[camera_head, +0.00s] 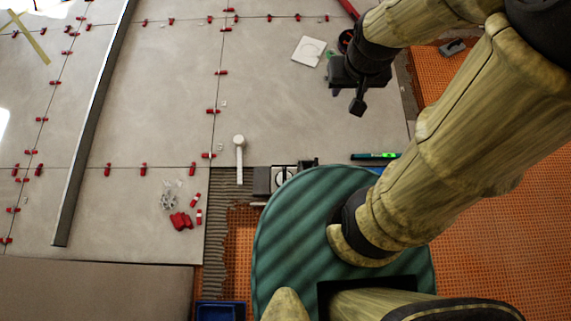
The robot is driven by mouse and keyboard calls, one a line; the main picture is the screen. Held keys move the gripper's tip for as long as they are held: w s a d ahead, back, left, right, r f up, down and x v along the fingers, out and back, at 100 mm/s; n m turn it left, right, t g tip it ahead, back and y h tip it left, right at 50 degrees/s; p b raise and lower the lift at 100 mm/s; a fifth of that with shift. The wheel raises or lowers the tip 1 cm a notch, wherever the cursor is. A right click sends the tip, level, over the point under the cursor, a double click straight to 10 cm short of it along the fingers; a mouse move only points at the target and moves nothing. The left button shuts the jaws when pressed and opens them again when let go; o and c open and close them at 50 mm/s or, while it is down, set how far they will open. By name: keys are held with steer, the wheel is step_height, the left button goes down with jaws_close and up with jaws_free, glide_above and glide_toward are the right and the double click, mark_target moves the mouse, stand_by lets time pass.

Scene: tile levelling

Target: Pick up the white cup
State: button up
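I cannot make out a clear white cup in this view. A white round-headed piece with a pale handle (239,150) lies on the grey tiles left of centre. A flat white square with a faint round outline (308,51) lies on the tiles near the top, left of my gripper. My gripper (357,104) is black and points down over the tiles at the upper right, apart from both. I cannot tell whether its fingers are open or shut. Its arm hides part of the floor on the right.
Grey floor tiles (150,120) carry several red clips along their joints. A long metal straightedge (90,125) lies at left. A green level (375,156) and a black-and-grey tool (284,176) lie near the tile edge. A blue container (220,312) is at the bottom.

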steer(key=shift+o, duration=0.4)
steer(key=w+a+b+x, duration=0.1)
steer(key=b+x, duration=0.5)
steer(key=x, duration=0.4)
steer(key=w+a+b+x, duration=0.1)
steer(key=b+x, duration=0.6)
steer(key=x, duration=0.3)
steer(key=shift+w+a+r+g, duration=0.15)
steer(key=shift+a+r+g, duration=0.15)
steer(key=shift+a+g, duration=0.1)
steer(key=g+b, duration=0.2)
steer(key=b, duration=2.9)
glide_above(284, 174)
step_height(284, 174, down, 57)
steer(key=shift+w+d+f, duration=0.1)
steer(key=shift+w, duration=0.05)
step_height(284, 174, down, 12)
steer(key=b, duration=0.6)
steer(key=shift+d, duration=0.15)
steer(key=shift+f, duration=0.15)
